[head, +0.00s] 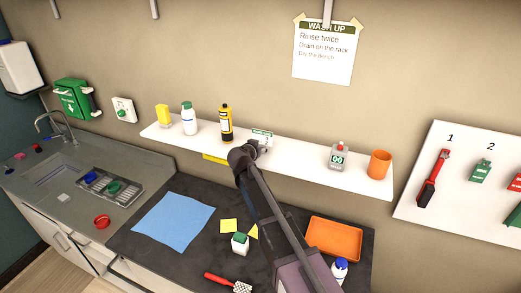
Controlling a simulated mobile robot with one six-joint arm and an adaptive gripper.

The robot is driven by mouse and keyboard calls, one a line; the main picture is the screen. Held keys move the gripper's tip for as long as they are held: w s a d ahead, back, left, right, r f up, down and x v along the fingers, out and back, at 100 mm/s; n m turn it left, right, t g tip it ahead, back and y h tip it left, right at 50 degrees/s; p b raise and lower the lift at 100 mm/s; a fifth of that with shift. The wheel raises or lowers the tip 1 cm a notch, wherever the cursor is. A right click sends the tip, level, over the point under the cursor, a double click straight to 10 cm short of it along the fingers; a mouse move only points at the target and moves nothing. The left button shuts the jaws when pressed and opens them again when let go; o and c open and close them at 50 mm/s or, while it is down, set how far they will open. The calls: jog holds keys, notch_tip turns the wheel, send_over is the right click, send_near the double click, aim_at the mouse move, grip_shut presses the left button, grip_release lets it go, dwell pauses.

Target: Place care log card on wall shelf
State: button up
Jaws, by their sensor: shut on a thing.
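The white wall shelf (300,164) runs along the wall above the dark counter. The care log card (262,133), small and white with a green band, shows upright just beyond my gripper (259,147), at the middle of the shelf. My gripper is shut on the card. The wrist hides the fingertips and the card's lower part. I cannot tell whether the card touches the shelf.
On the shelf, a yellow-black bottle (226,124) stands left of the card; a grey-green container (339,156) and orange cup (379,164) stand right. Below are a blue cloth (173,222) and an orange tray (333,239). A tool board (465,210) hangs right.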

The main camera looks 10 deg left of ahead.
jog(key=shift+f, duration=0.15)
jog(key=o, duration=0.9)
jog(key=shift+o, duration=0.2)
jog(key=shift+r, duration=0.2)
jog(key=shift+s+r+p, duration=0.3)
jog(key=shift+s+p, duration=0.05)
jog(key=shift+s, duration=0.25)
jog(key=p+v, duration=0.4)
jog(key=v, duration=0.6)
jog(key=shift+s, duration=0.35)
jog(key=shift+s+a+f, duration=0.1)
jog(key=shift+a, duration=0.05)
